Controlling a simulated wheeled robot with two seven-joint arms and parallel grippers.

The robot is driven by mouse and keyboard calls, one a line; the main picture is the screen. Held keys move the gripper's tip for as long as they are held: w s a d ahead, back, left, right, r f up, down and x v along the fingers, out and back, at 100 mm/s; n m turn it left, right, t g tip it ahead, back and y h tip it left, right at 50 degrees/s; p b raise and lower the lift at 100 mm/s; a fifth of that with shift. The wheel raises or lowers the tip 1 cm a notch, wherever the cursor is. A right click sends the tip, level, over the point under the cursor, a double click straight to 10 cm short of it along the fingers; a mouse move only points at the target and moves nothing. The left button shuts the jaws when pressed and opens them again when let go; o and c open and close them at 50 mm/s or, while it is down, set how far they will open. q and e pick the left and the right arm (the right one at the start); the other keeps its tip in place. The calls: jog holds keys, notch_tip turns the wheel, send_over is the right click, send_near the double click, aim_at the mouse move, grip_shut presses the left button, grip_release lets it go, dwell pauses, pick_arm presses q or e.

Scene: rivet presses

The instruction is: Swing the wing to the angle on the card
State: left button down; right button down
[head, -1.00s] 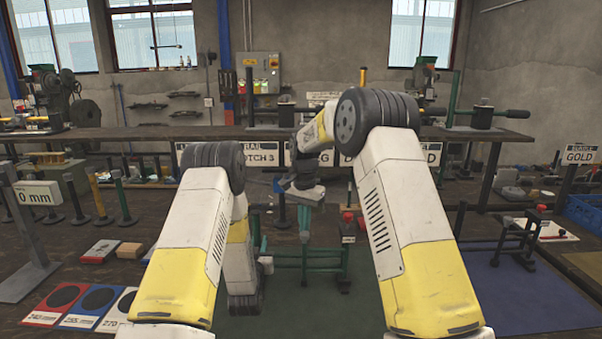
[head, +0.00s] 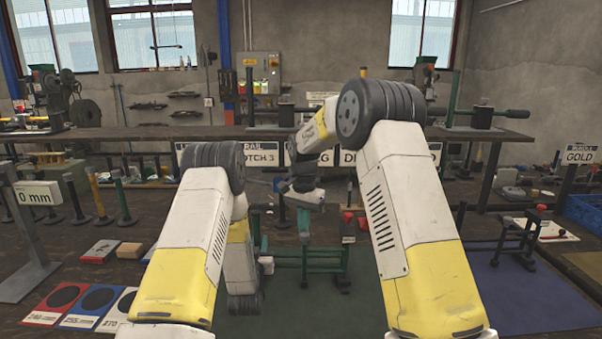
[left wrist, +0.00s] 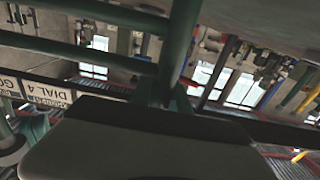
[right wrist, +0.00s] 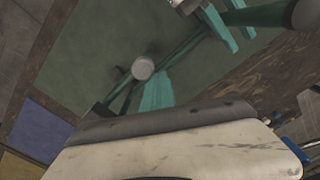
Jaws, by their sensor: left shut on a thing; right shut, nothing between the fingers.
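The green press frame (head: 322,253) stands on the green mat, partly hidden by my arms. My left gripper (head: 256,238) is low at its left side, mostly behind my left arm. In the left wrist view its teal fingers (left wrist: 168,95) are shut on a dark green bar (left wrist: 181,45). My right gripper (head: 304,218) hangs over the frame, fingers down. In the right wrist view its teal fingers (right wrist: 155,92) are together and empty, beside a green bar with a grey round end (right wrist: 143,68). The wing sign (head: 322,158) is partly hidden by my right arm; its angle cannot be read.
A second dark press (head: 515,240) stands on the blue mat at the right. Red, blue and white angle cards (head: 98,299) lie at the front left. A 0 mm sign stand (head: 38,192) and several upright posts are at the left. A blue crate (head: 583,210) is at the far right.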

aim_at(304, 236)
jog(key=shift+s, duration=0.7)
jog(key=shift+s+a, duration=0.1)
jog(key=shift+s, duration=0.75)
jog(key=shift+s, duration=0.7)
dwell(0.3)
jog(key=shift+s, duration=0.1)
jog(key=shift+s+d, duration=0.25)
jog(key=shift+s, duration=0.55)
